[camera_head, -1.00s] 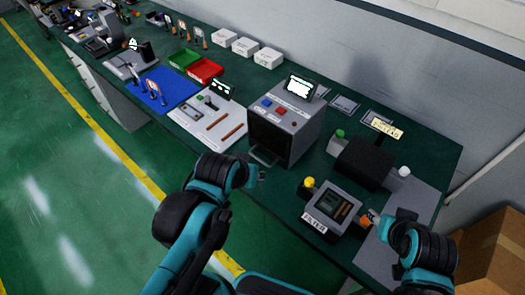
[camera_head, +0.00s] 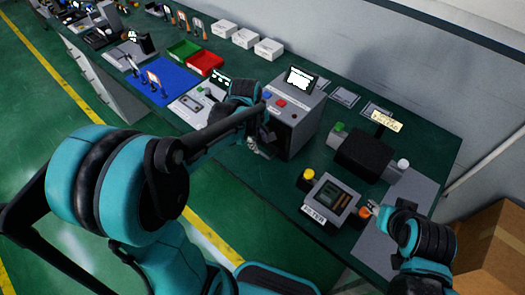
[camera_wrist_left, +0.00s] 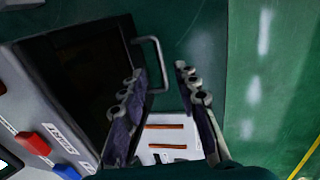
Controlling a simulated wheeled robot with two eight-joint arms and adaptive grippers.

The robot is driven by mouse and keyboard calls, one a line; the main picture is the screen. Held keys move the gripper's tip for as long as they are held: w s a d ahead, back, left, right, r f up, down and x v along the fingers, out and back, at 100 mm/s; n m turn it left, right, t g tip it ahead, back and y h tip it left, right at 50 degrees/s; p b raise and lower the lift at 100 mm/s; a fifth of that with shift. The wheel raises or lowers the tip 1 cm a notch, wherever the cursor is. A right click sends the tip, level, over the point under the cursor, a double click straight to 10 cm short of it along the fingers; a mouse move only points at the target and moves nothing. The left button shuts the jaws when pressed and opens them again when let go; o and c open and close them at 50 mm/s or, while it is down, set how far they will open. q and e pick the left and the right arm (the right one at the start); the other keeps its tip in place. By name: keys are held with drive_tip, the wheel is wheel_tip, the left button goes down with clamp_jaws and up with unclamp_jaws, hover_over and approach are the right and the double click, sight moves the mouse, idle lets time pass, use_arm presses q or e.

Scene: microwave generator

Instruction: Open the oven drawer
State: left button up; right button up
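The oven is a grey box (camera_head: 305,100) with a small screen on top, on the green bench. In the left wrist view its dark drawer front (camera_wrist_left: 85,75) looks shut, with a grey bar handle (camera_wrist_left: 162,60) standing out from it. My left gripper (camera_head: 262,147) is in front of the oven. In the left wrist view the left gripper (camera_wrist_left: 160,74) is open, its fingers apart, with the handle showing between the fingertips. I cannot tell whether they touch it. In the head view my arm hides most of the drawer front. My right gripper (camera_head: 374,209) is beside an orange knob; its opening is unclear.
A small grey device (camera_head: 331,200) with a dark window and a black box (camera_head: 364,152) stand right of the oven. A white board (camera_head: 190,108) and a blue mat (camera_head: 160,86) lie left of it. Green floor (camera_head: 225,190) is free before the bench.

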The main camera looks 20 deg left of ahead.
sight(263, 154)
use_arm(q)
drive_tip(key=f, duration=0.2)
drive_tip(key=w+f+b, duration=0.1)
drive_tip(key=f, duration=0.1)
drive_tip(key=f+b, duration=0.1)
drive_tip(key=f, duration=0.2)
drive_tip(key=shift+w+d, duration=0.15)
drive_tip(key=shift+d, duration=0.15)
clamp_jaws()
